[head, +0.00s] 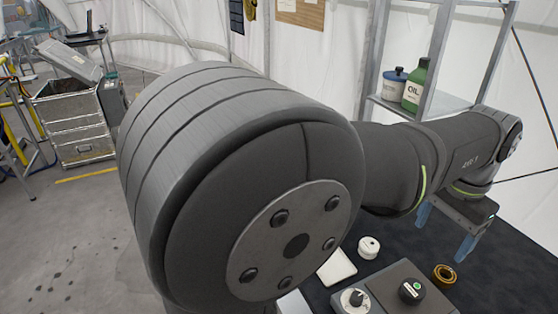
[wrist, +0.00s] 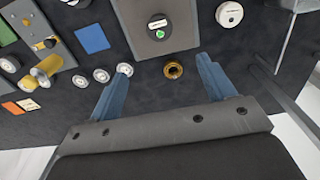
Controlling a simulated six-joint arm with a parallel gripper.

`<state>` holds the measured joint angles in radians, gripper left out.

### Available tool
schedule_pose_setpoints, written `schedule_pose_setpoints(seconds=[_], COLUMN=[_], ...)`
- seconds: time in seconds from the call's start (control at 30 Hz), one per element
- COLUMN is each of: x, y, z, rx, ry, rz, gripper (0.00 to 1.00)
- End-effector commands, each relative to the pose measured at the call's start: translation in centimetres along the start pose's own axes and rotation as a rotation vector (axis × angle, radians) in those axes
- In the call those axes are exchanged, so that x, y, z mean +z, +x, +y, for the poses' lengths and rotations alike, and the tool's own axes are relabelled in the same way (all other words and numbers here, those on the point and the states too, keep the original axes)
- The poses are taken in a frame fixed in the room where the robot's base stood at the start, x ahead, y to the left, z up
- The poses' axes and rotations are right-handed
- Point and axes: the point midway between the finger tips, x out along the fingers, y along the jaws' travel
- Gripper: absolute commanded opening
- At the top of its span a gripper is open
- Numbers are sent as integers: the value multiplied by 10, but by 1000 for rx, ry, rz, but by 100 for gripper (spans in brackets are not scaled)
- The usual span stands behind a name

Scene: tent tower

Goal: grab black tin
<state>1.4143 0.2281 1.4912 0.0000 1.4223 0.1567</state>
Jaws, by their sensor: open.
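A short round black tin (head: 412,290), with a pale label and a green mark on top, sits on a grey box (head: 390,285) on the dark table in the head view. The wrist view shows the tin (wrist: 157,26) near the top centre, just beyond the fingertips. My gripper (head: 445,232) has its blue fingers wide apart and empty, above the table. In the wrist view my gripper (wrist: 164,64) points toward the tin, with a brass ring (wrist: 173,70) showing between the fingertips. The tin is clear of both fingers.
A white round piece (head: 369,247) and a white tray (head: 337,266) lie left of my gripper in the head view. Metal discs (wrist: 100,75), a blue square (wrist: 91,38) and brass fittings (wrist: 48,67) lie left in the wrist view. A green oil bottle (head: 416,85) stands on shelving behind.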

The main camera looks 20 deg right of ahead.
Motion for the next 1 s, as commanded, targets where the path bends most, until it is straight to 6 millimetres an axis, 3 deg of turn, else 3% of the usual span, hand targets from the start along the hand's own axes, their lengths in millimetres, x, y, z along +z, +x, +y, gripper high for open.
schedule_pose_setpoints(seconds=[0.2, 0.37, 0.6, 0.83, 1.0], x=[3, 26, 76, 104, 119], y=[4, 30, 76, 97, 109], z=[1, 7, 10, 20, 42], rx=[-17, -158, -550, -923, -1184], ry=[18, 169, 665, 1237, 1685], rz=[-8, -70, -211, -311, -362], gripper=[76, 76, 76, 76, 76])
